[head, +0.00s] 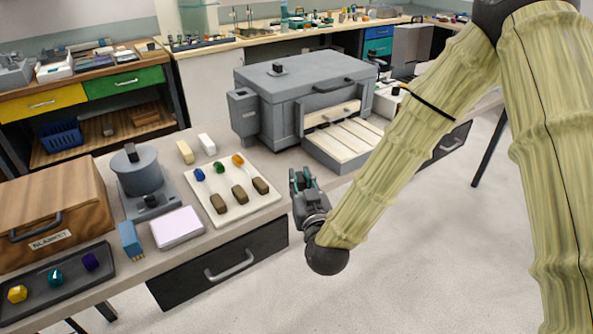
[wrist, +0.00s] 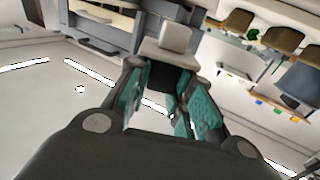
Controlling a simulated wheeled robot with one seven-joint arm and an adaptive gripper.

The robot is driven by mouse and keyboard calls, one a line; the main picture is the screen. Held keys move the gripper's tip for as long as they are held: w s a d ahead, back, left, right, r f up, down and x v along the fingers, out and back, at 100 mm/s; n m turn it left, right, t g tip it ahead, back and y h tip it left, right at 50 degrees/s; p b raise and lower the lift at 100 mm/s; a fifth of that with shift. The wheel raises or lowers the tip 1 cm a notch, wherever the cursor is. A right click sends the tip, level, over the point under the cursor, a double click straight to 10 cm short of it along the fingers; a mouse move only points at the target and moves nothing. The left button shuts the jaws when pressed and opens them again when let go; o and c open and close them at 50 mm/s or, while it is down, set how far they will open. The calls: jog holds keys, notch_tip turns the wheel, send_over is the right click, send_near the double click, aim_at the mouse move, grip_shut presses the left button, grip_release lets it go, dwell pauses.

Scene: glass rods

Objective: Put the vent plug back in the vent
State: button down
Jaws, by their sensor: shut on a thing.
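My gripper (head: 300,180) is off the front edge of the bench, over open floor, fingers pointing up in the head view. In the wrist view its teal-padded fingers (wrist: 168,72) are apart, with a pale grey stepped piece (wrist: 174,38) at their tips, apparently the vent plug. It is narrower at the far end and hard to make out in the head view. The grey kiln (head: 300,85) stands behind my gripper, its front drawer-like part (head: 345,140) pulled out. A small dark block (head: 278,68) sits on the kiln's top. I cannot tell where the vent opening is.
A white tray (head: 240,211) with coloured glass pieces and brown blocks lies left of my gripper. Further left are a grey round pot (head: 138,170), a pink-white pad (head: 178,228) and a wooden blanket box (head: 50,205). The floor in front is clear.

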jog(key=d+p+x, duration=0.1)
jog(key=x, duration=0.4)
jog(key=d+p+x, duration=0.1)
jog(key=x, duration=0.4)
jog(key=f+p+x, duration=0.1)
jog(key=x, duration=0.4)
jog(key=shift+w+d+f, duration=0.1)
jog(key=shift+w+d, duration=0.25)
jog(key=shift+w, duration=0.3)
jog(key=shift+f+p, duration=0.5)
jog(key=shift+f, duration=1.3)
jog(key=shift+f, duration=0.15)
jog(key=c, duration=1.3)
grip_release()
jog(key=shift+o, duration=0.2)
jog(key=shift+r, duration=0.25)
jog(key=b+v, duration=0.2)
jog(key=v, duration=1)
jog(key=shift+b, duration=0.4)
